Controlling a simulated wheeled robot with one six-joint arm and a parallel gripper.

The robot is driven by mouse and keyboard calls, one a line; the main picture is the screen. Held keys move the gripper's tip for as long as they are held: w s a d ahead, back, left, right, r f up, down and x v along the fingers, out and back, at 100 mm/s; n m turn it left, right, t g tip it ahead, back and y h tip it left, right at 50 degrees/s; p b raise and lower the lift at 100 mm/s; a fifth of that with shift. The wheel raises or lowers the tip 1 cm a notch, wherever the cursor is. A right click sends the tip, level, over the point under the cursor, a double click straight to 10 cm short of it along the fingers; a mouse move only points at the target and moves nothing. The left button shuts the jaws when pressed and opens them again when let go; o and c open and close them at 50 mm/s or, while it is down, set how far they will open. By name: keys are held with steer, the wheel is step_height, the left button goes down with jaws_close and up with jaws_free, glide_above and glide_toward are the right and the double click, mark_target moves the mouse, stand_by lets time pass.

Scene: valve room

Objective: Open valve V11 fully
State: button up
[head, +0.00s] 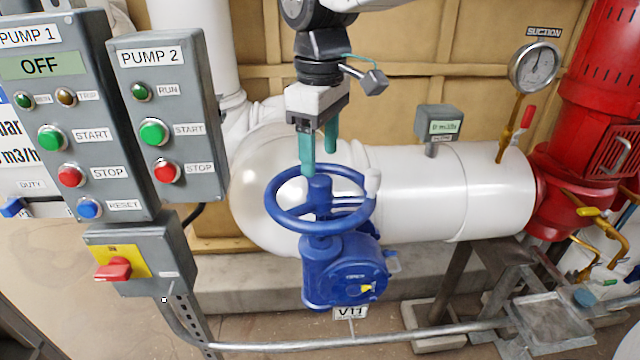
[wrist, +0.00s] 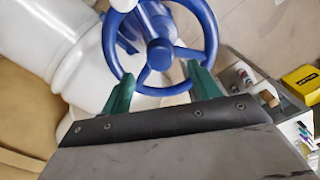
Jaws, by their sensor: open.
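Valve V11 has a blue handwheel (head: 320,200) above a blue gearbox (head: 345,270), with a small yellow indicator on its face. Its V11 tag (head: 350,313) hangs just below. A pale knob (head: 373,182) stands on the right of the wheel rim. My gripper (head: 318,160) points down at the far side of the wheel, its green fingers apart. In the wrist view the handwheel (wrist: 160,50) shows its hub and spokes beyond my gripper (wrist: 160,85), whose fingertips are near the rim on both sides. Whether they touch the rim I cannot tell.
Pump control boxes (head: 165,115) stand at the left, with a red rotary switch (head: 113,270) below. A white pipe (head: 440,190) runs behind the valve to a red pump (head: 590,130). A grey rail (head: 390,335) crosses in front, low down. A suction gauge (head: 533,66) stands at right.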

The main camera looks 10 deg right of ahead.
stand_by(0.4)
steer(key=m, duration=0.4)
steer(key=shift+m, duration=0.3)
steer(key=m, duration=0.3)
steer(key=shift+m, duration=0.3)
steer(key=m, duration=0.3)
steer(key=shift+m, duration=0.3)
steer(key=m, duration=0.4)
steer(key=shift+f, duration=0.1)
